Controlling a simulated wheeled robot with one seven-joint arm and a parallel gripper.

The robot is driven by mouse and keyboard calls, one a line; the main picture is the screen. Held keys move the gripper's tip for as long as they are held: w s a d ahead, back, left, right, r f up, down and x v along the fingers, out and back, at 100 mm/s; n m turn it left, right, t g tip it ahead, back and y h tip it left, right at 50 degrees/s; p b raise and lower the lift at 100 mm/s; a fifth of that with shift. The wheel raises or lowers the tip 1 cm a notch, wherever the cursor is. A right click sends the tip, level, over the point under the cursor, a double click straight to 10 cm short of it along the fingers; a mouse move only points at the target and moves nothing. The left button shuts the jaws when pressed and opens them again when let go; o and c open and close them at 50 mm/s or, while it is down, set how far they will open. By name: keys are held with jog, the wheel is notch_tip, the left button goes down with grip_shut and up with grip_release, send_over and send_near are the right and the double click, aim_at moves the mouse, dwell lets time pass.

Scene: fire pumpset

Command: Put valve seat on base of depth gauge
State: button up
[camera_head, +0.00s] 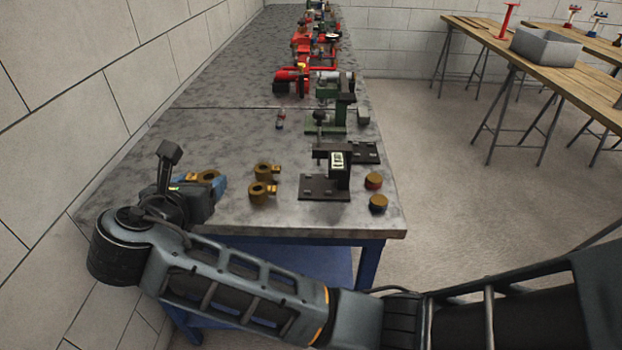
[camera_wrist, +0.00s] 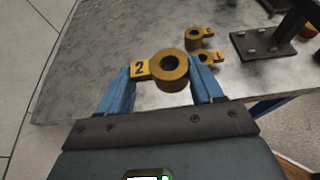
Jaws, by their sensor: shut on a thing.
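My gripper (camera_wrist: 164,75) is shut on a brass-coloured valve seat (camera_wrist: 169,71), a ring with a flat tab marked "2". The blue fingers hold it from both sides, above the grey table. In the head view the held valve seat (camera_head: 208,176) is partly hidden by my gripper (camera_head: 215,188), over the table's left side. The depth gauge (camera_head: 339,170) is a dark upright device with a small display. Its flat black base (camera_head: 318,187) stands right of my gripper, apart from it. The base also shows at the top right of the wrist view (camera_wrist: 259,45).
Two more brass rings with tabs (camera_head: 264,170) (camera_head: 259,191) lie between my gripper and the gauge. Two round caps (camera_head: 374,181) (camera_head: 378,203) lie right of it, near the table edge. Green and red equipment (camera_head: 293,80) stands farther back. The table's left side is mostly clear.

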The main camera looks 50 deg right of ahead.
jog(key=s+d+f+m+g+h+p, duration=0.1)
jog(key=s+d+f+m+g, duration=0.1)
jog(key=s+f, duration=0.3)
jog(key=s+d+f+m+g+h, duration=0.1)
jog(key=s+d+f+m+g, duration=0.15)
jog(key=s, duration=0.45)
jog(key=p, duration=0.2)
send_near(310, 189)
jog(key=shift+h, duration=0.3)
jog(key=d, duration=0.2)
jog(key=w+d, duration=0.1)
jog(key=d, duration=0.1)
jog(key=shift+w+r, duration=0.15)
jog(key=shift+r, duration=0.25)
jog(key=shift+w+d, duration=0.25)
jog(key=shift+d, duration=0.5)
jog(key=d, duration=0.1)
jog(key=w+d, duration=0.1)
jog(key=d, duration=0.1)
jog(key=shift+d, duration=0.3)
jog(key=shift+s+a+f, duration=0.1)
jog(key=shift+a+f, duration=0.05)
jog(key=shift+f, duration=0.7)
jog(key=shift+f, duration=0.15)
jog(key=o, duration=1.3)
jog(key=shift+c, duration=0.2)
